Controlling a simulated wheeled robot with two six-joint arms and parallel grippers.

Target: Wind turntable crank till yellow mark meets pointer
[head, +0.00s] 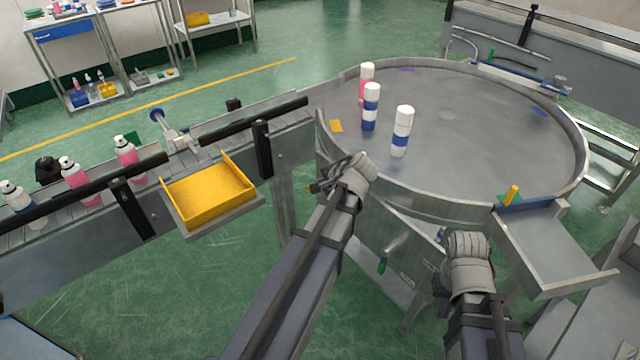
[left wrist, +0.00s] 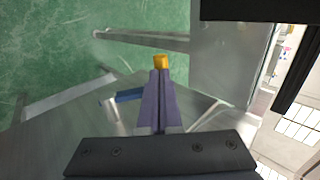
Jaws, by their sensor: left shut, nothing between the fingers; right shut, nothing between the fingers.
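The round grey turntable (head: 450,150) has a yellow mark (head: 336,126) on its left side, with purple, blue and green marks elsewhere. An upright orange post (head: 511,194), seemingly the pointer, stands at the front right rim by the green mark. The yellow mark is far from it. A crank-like metal part with a green grip (head: 382,266) sits below the front rim. My left gripper (head: 316,187) is shut and empty left of it; in the left wrist view its fingers (left wrist: 160,75) are together, with an orange block at their tips. My right gripper is shut, its fingers mostly hidden behind my wrist.
Two blue-banded white cans (head: 402,132) and a pink can (head: 366,85) stand on the turntable. A conveyor (head: 60,225) with several cans and a yellow tray (head: 210,195) lies left. A metal chute (head: 550,250) juts out front right.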

